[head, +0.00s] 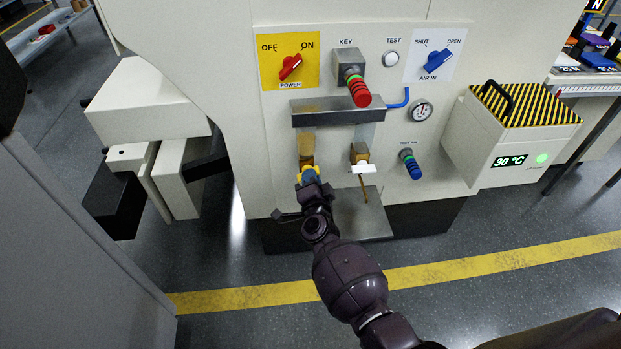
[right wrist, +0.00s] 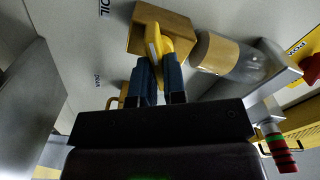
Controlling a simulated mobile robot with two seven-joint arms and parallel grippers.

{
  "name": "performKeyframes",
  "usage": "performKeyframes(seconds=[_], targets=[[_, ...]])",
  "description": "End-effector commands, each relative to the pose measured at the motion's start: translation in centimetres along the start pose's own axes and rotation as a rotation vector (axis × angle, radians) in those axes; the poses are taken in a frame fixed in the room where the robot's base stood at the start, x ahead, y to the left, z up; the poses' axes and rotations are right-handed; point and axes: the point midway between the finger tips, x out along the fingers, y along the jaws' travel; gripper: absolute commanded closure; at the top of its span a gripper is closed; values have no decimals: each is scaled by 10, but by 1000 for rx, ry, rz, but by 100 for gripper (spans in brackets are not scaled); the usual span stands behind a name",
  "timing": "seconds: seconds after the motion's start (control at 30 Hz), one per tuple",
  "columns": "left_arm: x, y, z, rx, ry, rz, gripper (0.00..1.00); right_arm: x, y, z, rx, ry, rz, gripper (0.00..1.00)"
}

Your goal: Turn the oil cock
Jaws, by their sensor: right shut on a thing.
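The oil cock is a brass block (right wrist: 163,28) with a yellow handle (right wrist: 155,40), beside an "OIL" label (right wrist: 104,9) in the right wrist view. In the head view the brass body (head: 306,158) sits on the machine's front, below the left end of a metal ledge. My right gripper (head: 309,174) reaches up to it from below. Its blue fingers (right wrist: 159,78) are shut on the yellow handle, one on each side. The fingers partly hide the handle in the head view. My left gripper is in neither view.
The metal ledge (head: 335,113) juts out above. A blue-ringed knob (head: 411,165) and gauge (head: 421,111) are farther right. A metal plate (head: 372,226) lies below. A striped-lid box (head: 520,135) juts out at right.

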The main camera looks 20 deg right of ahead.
Motion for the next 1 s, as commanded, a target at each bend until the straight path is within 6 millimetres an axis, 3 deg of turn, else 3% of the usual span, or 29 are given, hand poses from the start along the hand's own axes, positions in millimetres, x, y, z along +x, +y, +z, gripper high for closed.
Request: performKeyframes(seconds=[0.5, 1.0], targets=[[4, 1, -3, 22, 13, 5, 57, -1, 4, 2, 403, -3, 2, 100], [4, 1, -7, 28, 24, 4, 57, 0, 4, 2, 524, -2, 1, 100]])
